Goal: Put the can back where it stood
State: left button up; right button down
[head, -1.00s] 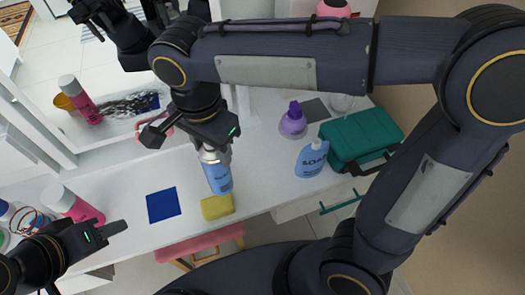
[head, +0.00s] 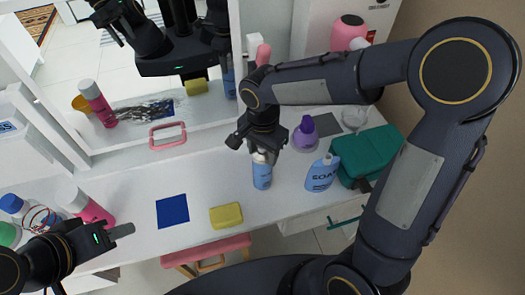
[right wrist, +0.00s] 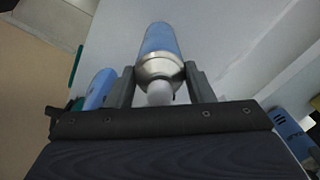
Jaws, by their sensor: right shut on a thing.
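The can is a blue spray can (head: 262,174) with a silver shoulder and pale cap. My right gripper (head: 263,148) is shut on its upper part, from above, in the head view. In the right wrist view the can (right wrist: 160,42) sits between the two fingers (right wrist: 160,82), its cap toward the camera. I cannot tell whether its base touches the counter. A blue square (head: 172,211) and a grey square (head: 326,122) lie on the counter. My left gripper (head: 118,232) is at the lower left, away from the can; its finger opening is unclear.
A soap bottle (head: 321,174) stands close right of the can, with a purple bottle (head: 305,134) behind and a green case (head: 371,152) farther right. A yellow sponge (head: 226,215) lies front-left. A pink bottle (head: 92,208) stands left. The white counter (head: 130,180) is clear around the blue square.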

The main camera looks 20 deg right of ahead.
jog(key=shift+f, duration=0.2)
jog(key=shift+f, duration=0.15)
jog(key=c, duration=0.7)
grip_release()
notch_tip(320, 180, up, 12)
jog(key=shift+r+p, duration=0.25)
jog(key=shift+p, duration=0.05)
jog(key=s+d+f+n+t+y, duration=0.1)
jog(key=s+d+n+t, duration=0.1)
jog(key=s, duration=0.3)
jog(key=s+d+f+n+t+y, duration=0.1)
jog(key=s+d+n, duration=0.2)
jog(key=s, duration=0.3)
jog(key=s+d+f+n+t+y, duration=0.1)
jog(key=s+d+n+t, duration=0.1)
jog(key=s+d+n, duration=0.1)
jog(key=shift+s+d+n+t+y, duration=0.2)
jog(key=shift+s+d, duration=0.1)
jog(key=shift+s, duration=0.3)
jog(key=shift+s+d+n+t+y, duration=0.1)
jog(key=shift+s+d+y, duration=0.15)
jog(key=shift+s, duration=0.35)
